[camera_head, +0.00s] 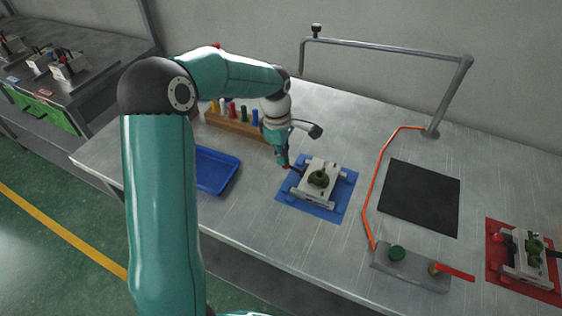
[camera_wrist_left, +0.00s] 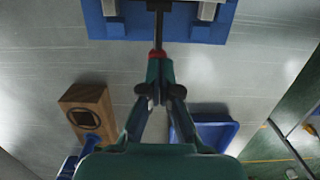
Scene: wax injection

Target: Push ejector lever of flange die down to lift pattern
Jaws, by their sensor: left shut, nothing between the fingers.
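A grey metal die (camera_head: 325,167) sits on a blue mat (camera_head: 336,211) at mid-table, with a dark green round pattern (camera_head: 320,178) on its top. Its ejector lever, a dark bar (camera_wrist_left: 158,28) with a red tip (camera_wrist_left: 157,53), sticks out from the die's side. My left gripper (camera_head: 284,163) is at the left side of this die, by the lever's end. In the left wrist view its fingers (camera_wrist_left: 158,65) are closed, empty, at the red tip; contact cannot be told for sure. My right gripper is out of view.
A blue tray (camera_head: 217,171) and a wooden rack (camera_head: 232,122) with coloured pegs stand left of the die. Right are a black mat (camera_head: 420,197), an orange hose (camera_head: 377,185), a bent pipe stand (camera_head: 450,100), a grey block (camera_head: 410,270) and a second die on a red mat (camera_head: 494,262).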

